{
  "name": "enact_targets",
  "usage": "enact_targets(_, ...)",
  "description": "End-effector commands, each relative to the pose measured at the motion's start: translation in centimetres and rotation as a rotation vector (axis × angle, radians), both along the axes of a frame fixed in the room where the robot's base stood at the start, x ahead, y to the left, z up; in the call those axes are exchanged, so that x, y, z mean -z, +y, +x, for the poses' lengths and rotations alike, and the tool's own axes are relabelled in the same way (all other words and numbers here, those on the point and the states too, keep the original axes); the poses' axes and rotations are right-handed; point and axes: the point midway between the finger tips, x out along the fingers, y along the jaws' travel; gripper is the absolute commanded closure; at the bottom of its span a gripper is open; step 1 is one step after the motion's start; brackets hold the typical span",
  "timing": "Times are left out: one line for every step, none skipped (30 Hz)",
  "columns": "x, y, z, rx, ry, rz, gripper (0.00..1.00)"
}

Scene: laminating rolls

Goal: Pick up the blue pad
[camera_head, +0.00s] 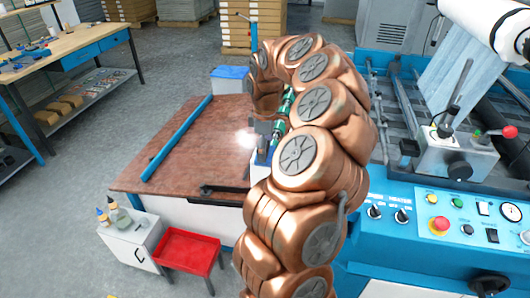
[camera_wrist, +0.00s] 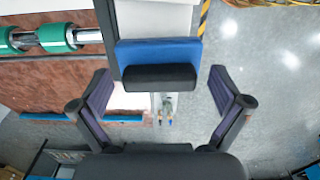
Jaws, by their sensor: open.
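The blue pad (camera_wrist: 185,50) lies on a white surface in the upper middle of the wrist view. A black block (camera_wrist: 158,77) sits against its near side; I cannot tell whether it is part of the pad. My gripper (camera_wrist: 160,82) is open, with one finger to the left and one to the right of the black block. No contact shows between the fingers and the block or pad. In the head view a small patch of blue (camera_head: 262,157) shows beside my copper arm, which hides most of the gripper there.
A brown-topped table (camera_head: 165,150) carries a long blue bar (camera_head: 178,137). Green-banded rollers (camera_wrist: 55,37) lie to the left in the wrist view. A blue machine with a control panel (camera_head: 450,215) stands on the right. A red tray (camera_head: 188,250) stands at the front left.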

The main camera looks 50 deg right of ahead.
Motion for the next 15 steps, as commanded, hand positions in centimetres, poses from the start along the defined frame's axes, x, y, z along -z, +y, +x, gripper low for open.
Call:
enact_targets(0.0,-0.02,0.0,0.0,0.0,0.0,0.0)
enact_targets(0.0,-0.02,0.0,0.0,0.0,0.0,0.0)
enact_targets(0.0,-0.02,0.0,0.0,0.0,0.0,0.02)
enact_targets(0.0,-0.02,-0.01,0.0,0.0,0.0,0.05)
enact_targets(-0.01,-0.02,0.0,0.0,0.0,0.0,0.08)
enact_targets(-0.01,-0.02,-0.01,0.0,0.001,0.0,0.12)
enact_targets(-0.01,-0.03,-0.01,0.0,0.001,0.0,0.16)
enact_targets(-0.01,-0.02,-0.01,0.0,0.001,0.0,0.19)
enact_targets(-0.01,-0.02,0.0,0.0,0.001,0.0,0.23)
enact_targets(-0.01,-0.02,-0.01,0.0,0.001,0.0,0.26)
enact_targets(-0.01,-0.02,-0.01,0.0,0.001,0.0,0.29)
enact_targets(-0.01,-0.01,0.0,0.0,0.001,0.0,0.33)
enact_targets(-0.02,-0.01,0.0,0.0,0.001,0.0,0.36)
enact_targets(-0.02,-0.02,-0.01,0.0,0.001,0.0,0.4)
enact_targets(-0.02,-0.01,0.0,0.0,0.001,0.0,0.44)
